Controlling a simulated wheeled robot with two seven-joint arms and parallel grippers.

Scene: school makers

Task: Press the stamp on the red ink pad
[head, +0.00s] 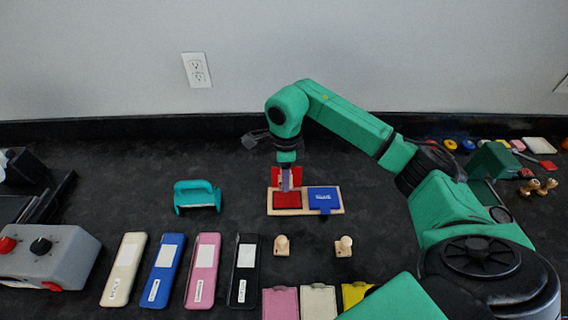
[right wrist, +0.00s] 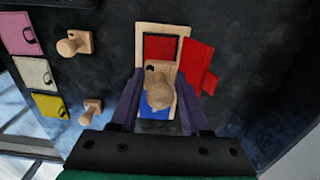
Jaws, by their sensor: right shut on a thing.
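A wooden tray (head: 334,210) holds the red ink pad (head: 287,200) on its left and a blue-covered pad (head: 324,197) on its right. The red pad's lid stands open behind it; the lid also shows in the right wrist view (right wrist: 197,66). My right gripper (head: 287,183) is over the red pad side, pointing down. In the right wrist view it is shut on a wooden stamp (right wrist: 160,94) with a round knob. There the stamp overlaps the near edge of the red pad (right wrist: 160,47) and part of the blue one. I cannot tell whether the stamp touches. My left gripper is out of view.
Two other wooden stamps (head: 282,246) (head: 344,246) stand in front of the tray. Pink, cream and yellow cards (head: 318,301) lie nearer. A teal handled object (head: 197,196) and long coloured holders (head: 205,262) are at left. A grey control box (head: 48,256) sits farther left.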

